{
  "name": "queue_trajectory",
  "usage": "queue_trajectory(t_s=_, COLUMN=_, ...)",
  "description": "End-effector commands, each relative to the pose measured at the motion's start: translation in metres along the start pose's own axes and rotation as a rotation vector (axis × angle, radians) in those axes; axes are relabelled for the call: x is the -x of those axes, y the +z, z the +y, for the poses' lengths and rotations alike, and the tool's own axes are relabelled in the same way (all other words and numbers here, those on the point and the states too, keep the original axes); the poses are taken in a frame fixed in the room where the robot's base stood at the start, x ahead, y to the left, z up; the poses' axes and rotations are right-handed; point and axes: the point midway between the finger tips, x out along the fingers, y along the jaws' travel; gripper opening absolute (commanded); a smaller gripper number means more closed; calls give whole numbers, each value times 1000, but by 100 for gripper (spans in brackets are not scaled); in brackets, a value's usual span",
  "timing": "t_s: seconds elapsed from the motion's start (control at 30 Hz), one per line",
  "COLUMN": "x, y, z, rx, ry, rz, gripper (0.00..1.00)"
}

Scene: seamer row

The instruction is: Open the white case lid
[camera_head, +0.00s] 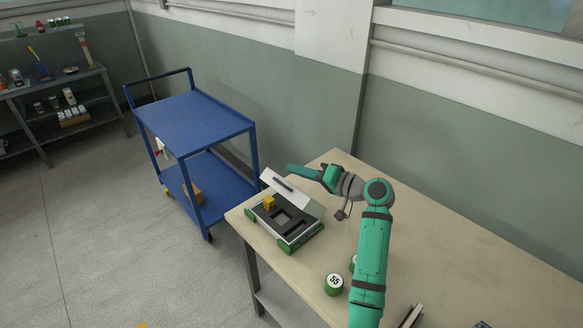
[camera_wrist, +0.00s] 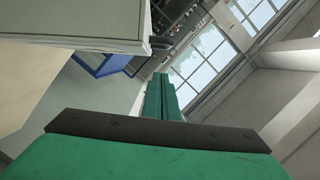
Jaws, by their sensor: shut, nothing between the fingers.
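The white case (camera_head: 286,226) stands on the beige table near its left end, with a dark insert, green corners and a yellow block (camera_head: 269,202) inside. Its white lid (camera_head: 291,191) is raised and tilted up from the case at the back. My gripper (camera_head: 292,168) is just behind the raised lid, around the height of its upper edge; I cannot tell whether they touch. In the wrist view my green fingers (camera_wrist: 160,95) are together with nothing between them. A pale panel, likely the lid (camera_wrist: 75,25), fills the upper left of that view.
A green can marked 55 (camera_head: 333,284) stands on the table (camera_head: 430,265) by my arm, with another partly hidden behind. A blue cart (camera_head: 205,122) stands left of the table. A grey shelf (camera_head: 50,85) is at far left. The table's right part is mostly clear.

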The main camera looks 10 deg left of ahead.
Motion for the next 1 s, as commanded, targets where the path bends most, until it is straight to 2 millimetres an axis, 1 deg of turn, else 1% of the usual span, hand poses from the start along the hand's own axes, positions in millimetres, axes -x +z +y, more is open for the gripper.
queue_trajectory(t_s=0.03, x=7, y=-2, z=2, rx=7, ry=8, rz=10, gripper=0)
queue_trajectory(t_s=0.1, x=12, y=-2, z=4, rx=15, ry=16, rz=15, gripper=0)
queue_trajectory(t_s=0.53, x=15, y=-4, z=4, rx=17, ry=18, rz=18, gripper=0)
queue_trajectory(t_s=0.67, x=14, y=-9, z=-7, rx=20, ry=17, rz=17, gripper=0)
queue_trajectory(t_s=0.83, x=17, y=-23, z=-35, rx=22, ry=16, rz=18, gripper=0)
queue_trajectory(t_s=0.9, x=35, y=-18, z=-34, rx=17, ry=18, rz=20, gripper=0)
queue_trajectory(t_s=1.0, x=54, y=-15, z=-40, rx=19, ry=17, rz=18, gripper=0)
